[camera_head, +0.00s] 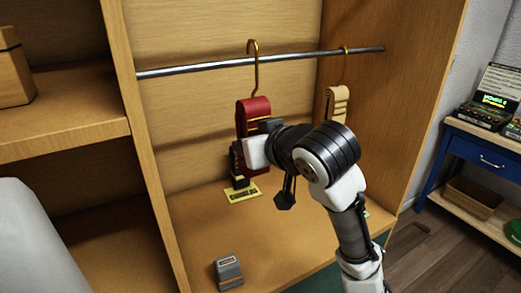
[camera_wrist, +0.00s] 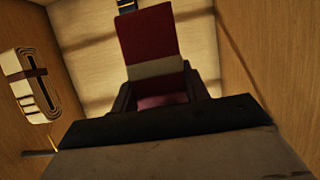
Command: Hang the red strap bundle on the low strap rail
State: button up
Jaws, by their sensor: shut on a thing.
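The red strap bundle (camera_head: 252,108) hangs upright from a brass hook (camera_head: 256,70). The hook's curved top shows above the metal rail (camera_head: 190,68) and its shank crosses in front of it. I cannot tell whether the hook bears on the rail. My gripper (camera_head: 246,149) is shut on the lower part of the bundle, which my wrist partly hides. In the wrist view the red strap (camera_wrist: 150,35) rises between my dark fingers (camera_wrist: 160,96), with a pale band across it.
A cream strap bundle (camera_head: 337,101) hangs farther right on the rail; it also shows in the wrist view (camera_wrist: 30,85). A yellow label (camera_head: 243,193) and a small grey block (camera_head: 228,272) are on the cabinet floor. Wooden side panels (camera_head: 133,120) bound the bay.

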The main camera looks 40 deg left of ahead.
jog(key=b+x, duration=0.2)
jog(key=x, duration=0.5)
jog(key=shift+a+f+b, duration=0.2)
jog(key=shift+b, duration=0.2)
dwell(0.3)
jog(key=shift+w, duration=0.1)
jog(key=o, duration=1.2)
jog(key=b+v, duration=0.2)
jog(key=v, duration=1.2)
jog(key=shift+a, duration=0.1)
